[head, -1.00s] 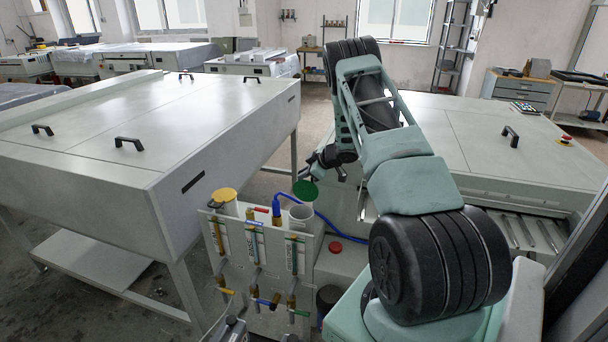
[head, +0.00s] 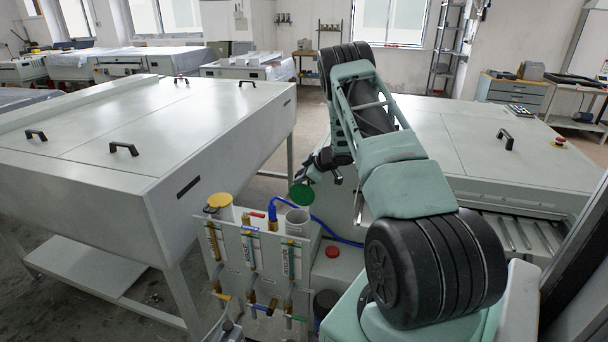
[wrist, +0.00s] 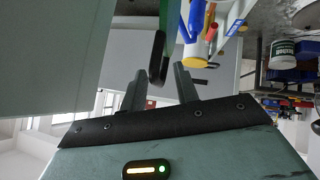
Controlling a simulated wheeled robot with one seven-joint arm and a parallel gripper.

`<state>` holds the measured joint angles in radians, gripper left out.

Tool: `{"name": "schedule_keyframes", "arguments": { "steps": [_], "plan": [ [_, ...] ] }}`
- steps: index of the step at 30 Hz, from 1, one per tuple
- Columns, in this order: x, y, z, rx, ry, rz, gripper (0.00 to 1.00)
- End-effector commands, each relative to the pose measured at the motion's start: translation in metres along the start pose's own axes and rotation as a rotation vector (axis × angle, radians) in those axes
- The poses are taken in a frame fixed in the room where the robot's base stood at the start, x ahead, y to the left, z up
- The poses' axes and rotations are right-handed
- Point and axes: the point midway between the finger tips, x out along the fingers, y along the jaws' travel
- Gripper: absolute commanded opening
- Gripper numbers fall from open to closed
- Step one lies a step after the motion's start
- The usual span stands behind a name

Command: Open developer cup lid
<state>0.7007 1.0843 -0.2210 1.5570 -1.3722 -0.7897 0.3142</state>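The green developer cup lid (head: 301,195) stands raised and tilted at the back of the open white developer cup (head: 297,222). My gripper (head: 306,176) is just behind and above the lid's upper edge in the head view. In the wrist view, my gripper (wrist: 160,82) has its two dark fingers apart. The dark edge of the green lid (wrist: 171,30) reaches down to the space between the fingertips. Whether a finger touches the lid cannot be told.
A yellow-lidded cup (head: 220,203) and a blue hose fitting (head: 273,211) stand left of the developer cup on the valve panel (head: 237,277). A red button (head: 332,251) is to the right. A large grey cabinet (head: 150,175) fills the left.

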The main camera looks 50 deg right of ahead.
Motion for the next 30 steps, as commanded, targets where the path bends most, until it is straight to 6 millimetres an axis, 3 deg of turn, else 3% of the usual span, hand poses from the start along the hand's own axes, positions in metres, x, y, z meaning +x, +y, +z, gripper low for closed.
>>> {"name": "schedule_keyframes", "arguments": {
  "steps": [7,21,30],
  "plan": [
    [-0.023,0.000,0.002,0.000,-0.001,0.003,0.30],
    [-0.130,0.001,0.001,-0.002,0.001,0.005,0.30],
    [-0.170,0.001,0.000,0.000,0.000,0.002,0.30]
  ]
}}
